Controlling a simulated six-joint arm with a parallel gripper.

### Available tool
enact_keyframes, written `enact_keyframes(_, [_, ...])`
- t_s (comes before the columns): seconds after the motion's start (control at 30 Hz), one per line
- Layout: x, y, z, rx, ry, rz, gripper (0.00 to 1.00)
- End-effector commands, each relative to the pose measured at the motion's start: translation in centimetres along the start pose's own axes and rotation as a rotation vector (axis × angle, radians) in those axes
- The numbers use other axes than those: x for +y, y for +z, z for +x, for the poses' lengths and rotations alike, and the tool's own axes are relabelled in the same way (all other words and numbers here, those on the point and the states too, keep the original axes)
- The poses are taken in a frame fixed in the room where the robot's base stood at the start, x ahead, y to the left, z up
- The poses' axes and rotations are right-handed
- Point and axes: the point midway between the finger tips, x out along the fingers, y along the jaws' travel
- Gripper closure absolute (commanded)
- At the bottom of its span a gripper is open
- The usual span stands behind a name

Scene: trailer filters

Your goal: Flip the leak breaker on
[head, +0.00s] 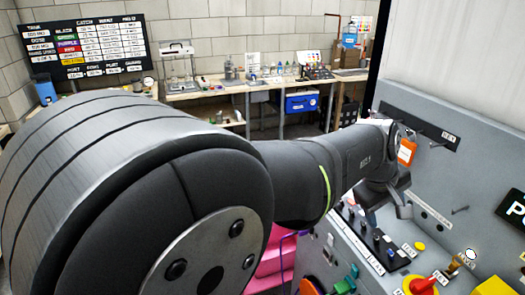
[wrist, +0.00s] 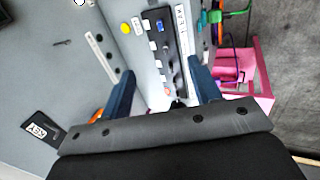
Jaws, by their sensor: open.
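A black strip with a row of small breakers (head: 378,238) and white labels runs along the grey panel in the head view. In the head view my gripper (head: 403,208) is over the strip's far end, partly hidden; contact cannot be told.
A yellow button (head: 420,246) and a red knob (head: 422,285) on a yellow base sit right of the strip. An orange tag (head: 406,151) hangs on the upright panel. Pink steps (head: 272,256) stand below left. A workbench (head: 240,88) lines the back wall.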

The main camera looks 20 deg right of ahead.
Motion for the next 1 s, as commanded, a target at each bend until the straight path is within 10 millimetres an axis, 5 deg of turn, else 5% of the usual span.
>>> enact_keyframes(0.03, [0.0,0.0,0.0,0.000,0.000,-0.002,0.53])
enact_keyframes(0.17, [-0.4,0.1,0.6,-0.012,0.011,-0.062,0.79])
enact_keyframes(0.3, [-1.5,0.5,2.3,-0.051,0.049,-0.280,1.00])
enact_keyframes(0.7, [-7.0,0.6,7.7,-0.173,0.164,-1.262,1.00])
enact_keyframes(1.0, [-9.1,0.2,8.9,-0.192,0.193,-1.560,1.00])
